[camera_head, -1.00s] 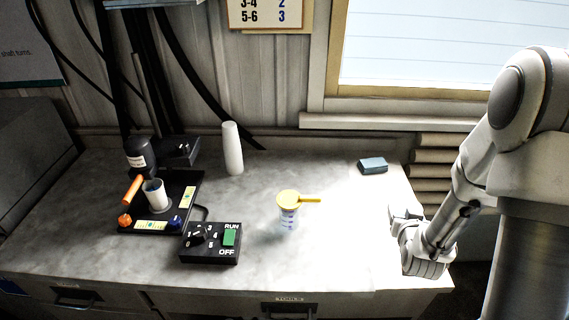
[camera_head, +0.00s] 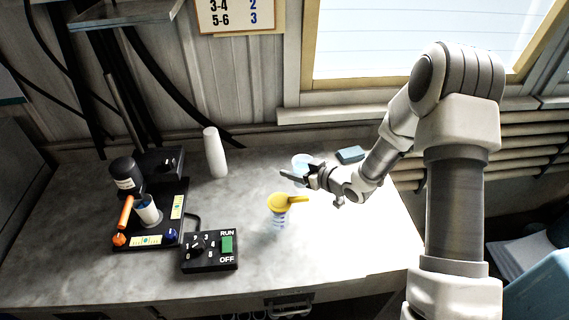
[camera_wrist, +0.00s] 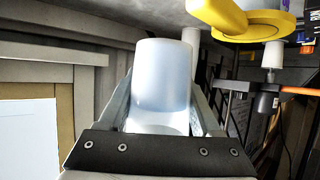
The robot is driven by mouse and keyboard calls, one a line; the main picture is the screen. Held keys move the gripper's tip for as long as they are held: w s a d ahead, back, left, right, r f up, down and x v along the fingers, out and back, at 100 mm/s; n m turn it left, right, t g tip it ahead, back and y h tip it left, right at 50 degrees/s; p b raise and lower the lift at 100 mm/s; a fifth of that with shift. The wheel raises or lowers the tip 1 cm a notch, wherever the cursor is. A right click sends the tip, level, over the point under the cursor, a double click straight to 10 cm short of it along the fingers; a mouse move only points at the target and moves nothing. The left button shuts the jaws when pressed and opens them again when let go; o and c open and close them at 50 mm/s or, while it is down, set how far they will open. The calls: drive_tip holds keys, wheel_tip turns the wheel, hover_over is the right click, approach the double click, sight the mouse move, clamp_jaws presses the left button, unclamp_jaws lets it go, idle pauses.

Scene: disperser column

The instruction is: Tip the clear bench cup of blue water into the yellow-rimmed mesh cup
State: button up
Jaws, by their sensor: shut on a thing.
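The clear bench cup (camera_head: 302,162) is pale and bluish, behind and right of the mesh cup in the head view. My gripper (camera_head: 296,179) is shut on it. In the wrist view the cup (camera_wrist: 162,78) fills the space between the fingers (camera_wrist: 160,110); its contents show only as a faint blue tint. The gripper partly hides the cup in the head view, so its exact height and tilt are unclear. The yellow-rimmed mesh cup (camera_head: 280,203), with a yellow handle pointing right, sits atop a clear graduated vessel (camera_head: 279,223). Its yellow rim (camera_wrist: 262,28) shows in the wrist view.
A black control box (camera_head: 209,252) stands front left of the mesh cup. A disperser stand (camera_head: 160,240) with a white cup (camera_head: 148,212) is at the left. A white cylinder (camera_head: 214,152) and a blue-grey block (camera_head: 350,154) stand at the back. The front right bench is clear.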

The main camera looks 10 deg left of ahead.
drive_tip(key=shift+s+a+f+n+g+y+p, duration=0.15)
drive_tip(key=shift+a+f+n+g+y, duration=0.1)
drive_tip(key=shift+a+n+g, duration=0.2)
drive_tip(key=shift+s+a+f+n+g+y+p, duration=0.15)
drive_tip(key=shift+a+n+g+y, duration=0.2)
drive_tip(key=shift+a, duration=0.25)
drive_tip(key=shift+s+a+f+n+g+y+p, duration=0.1)
drive_tip(key=shift+a+f+n+g+y+p, duration=0.15)
drive_tip(key=shift+a+n, duration=0.2)
drive_tip(key=shift+a+f+n+t+h+b, duration=0.15)
drive_tip(key=shift+n+t+b, duration=0.3)
drive_tip(key=shift+b, duration=1)
drive_tip(key=shift+d+f+n+t+h+b, duration=0.1)
drive_tip(key=shift+f+n+t+h+b, duration=0.3)
drive_tip(key=shift+b, duration=1.05)
drive_tip(key=shift+a+n+t+b, duration=0.1)
drive_tip(key=shift+n+t+b, duration=0.35)
drive_tip(key=shift+b, duration=1)
drive_tip(key=shift+r+n+t+h+b, duration=0.2)
drive_tip(key=shift+n+t+b, duration=0.45)
drive_tip(key=shift+b, duration=0.7)
drive_tip(key=shift+r+n+t+h+b, duration=0.1)
drive_tip(key=shift+r+n+t+b, duration=0.15)
drive_tip(key=shift+n+b, duration=0.85)
drive_tip(key=shift+b, duration=0.3)
drive_tip(key=shift+r+n+t+b, duration=0.8)
drive_tip(key=shift+n+b, duration=0.3)
drive_tip(key=shift+b, duration=0.15)
